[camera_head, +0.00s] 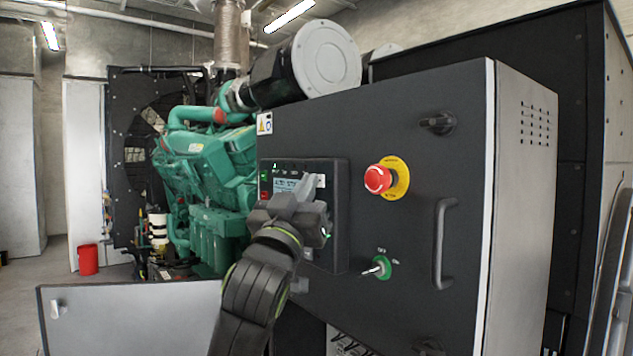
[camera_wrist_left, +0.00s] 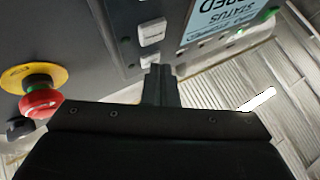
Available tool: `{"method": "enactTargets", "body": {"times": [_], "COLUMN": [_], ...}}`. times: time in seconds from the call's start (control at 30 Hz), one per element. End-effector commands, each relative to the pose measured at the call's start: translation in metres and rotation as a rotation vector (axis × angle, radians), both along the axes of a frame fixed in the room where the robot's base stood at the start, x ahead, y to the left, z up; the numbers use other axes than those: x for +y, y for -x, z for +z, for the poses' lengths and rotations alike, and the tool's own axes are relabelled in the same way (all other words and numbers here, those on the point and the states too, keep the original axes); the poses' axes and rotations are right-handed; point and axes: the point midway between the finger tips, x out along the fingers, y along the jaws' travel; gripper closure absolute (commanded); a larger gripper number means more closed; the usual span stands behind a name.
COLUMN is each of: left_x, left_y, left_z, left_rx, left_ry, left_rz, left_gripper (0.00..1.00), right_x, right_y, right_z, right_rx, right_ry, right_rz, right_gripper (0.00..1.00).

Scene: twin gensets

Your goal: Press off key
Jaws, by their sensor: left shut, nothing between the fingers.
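The control panel (camera_head: 339,210) is a dark unit with a lit display (camera_head: 285,185) on the black cabinet. A green key (camera_head: 264,176) and a red key (camera_head: 264,196) show at its left edge. A pale key (camera_head: 321,181) sits right of the display and shows larger in the left wrist view (camera_wrist_left: 152,32). I cannot read which key is marked off. My left gripper (camera_head: 308,184) is in front of the panel and hides part of it. In the left wrist view its fingers (camera_wrist_left: 161,84) are shut and empty, close to the pale key; contact is unclear. My right gripper is not in view.
A red emergency stop (camera_head: 378,179) on a yellow plate is right of the panel. Below it are a green-ringed key switch (camera_head: 382,267) and a cabinet handle (camera_head: 443,243). A green engine (camera_head: 210,170) stands behind at left. A grey panel (camera_head: 130,318) stands low at left.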

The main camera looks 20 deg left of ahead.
Motion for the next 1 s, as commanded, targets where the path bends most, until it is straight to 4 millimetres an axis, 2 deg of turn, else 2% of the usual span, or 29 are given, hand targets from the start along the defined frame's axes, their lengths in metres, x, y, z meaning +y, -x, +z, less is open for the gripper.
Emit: {"method": "enactTargets", "body": {"times": [0.27,0.6,1.0], "left_x": [0.001,0.009,0.013], "left_y": [0.001,0.014,0.021], "left_z": [0.000,0.000,0.000], "left_rx": [0.000,0.000,0.000], "left_ry": [0.000,-0.001,0.000], "left_rz": [0.000,0.001,0.001], "left_gripper": [1.00,1.00,1.00], "right_x": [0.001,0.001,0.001], "right_y": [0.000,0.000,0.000], "right_z": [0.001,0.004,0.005], "right_rx": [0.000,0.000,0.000], "right_ry": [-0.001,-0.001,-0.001], "right_rz": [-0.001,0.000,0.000], "right_gripper": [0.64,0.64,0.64]}}
